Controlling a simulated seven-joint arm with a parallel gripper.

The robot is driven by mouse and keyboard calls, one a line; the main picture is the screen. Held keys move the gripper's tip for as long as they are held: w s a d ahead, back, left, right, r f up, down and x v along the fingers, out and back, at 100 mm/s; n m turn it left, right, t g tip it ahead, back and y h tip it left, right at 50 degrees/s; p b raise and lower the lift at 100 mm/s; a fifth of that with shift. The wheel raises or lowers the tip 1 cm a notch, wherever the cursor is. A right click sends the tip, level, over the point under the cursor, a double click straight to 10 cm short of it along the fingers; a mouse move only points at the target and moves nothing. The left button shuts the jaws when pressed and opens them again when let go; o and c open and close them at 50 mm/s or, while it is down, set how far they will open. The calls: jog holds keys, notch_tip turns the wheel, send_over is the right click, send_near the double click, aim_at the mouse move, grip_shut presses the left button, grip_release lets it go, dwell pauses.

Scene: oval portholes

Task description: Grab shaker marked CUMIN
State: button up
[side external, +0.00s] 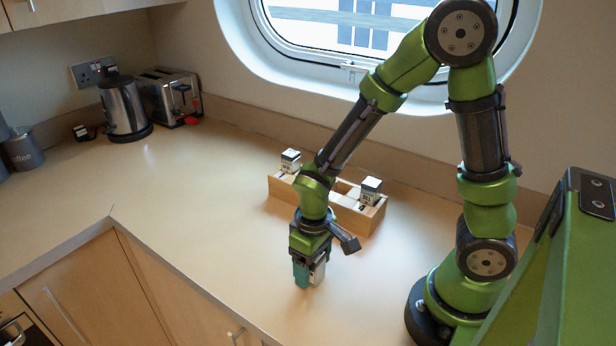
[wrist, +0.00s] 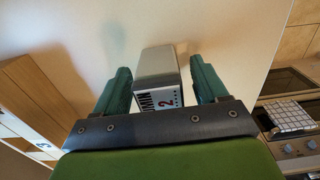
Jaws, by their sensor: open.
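The CUMIN shaker (wrist: 158,92) shows in the wrist view, with a grey cap and a white label reading "UMIN" and "2", its first letter hidden. It stands between the two teal fingers of my gripper (wrist: 160,70), with a visible gap on each side. The fingers are open. In the side view my gripper (side external: 306,276) points down close over the counter, in front of the wooden rack. A pale part of the shaker (side external: 319,270) shows beside the fingers there; most of it is hidden.
The wooden rack (side external: 346,218) stands behind my gripper, with a shaker (side external: 290,160) at its left and another shaker (side external: 370,190) at its right. A kettle (side external: 124,107) and a toaster (side external: 170,95) are at the back left. The counter (side external: 190,190) left of my gripper is clear.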

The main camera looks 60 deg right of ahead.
jog(key=c, duration=1.1)
jog(key=shift+r, duration=0.1)
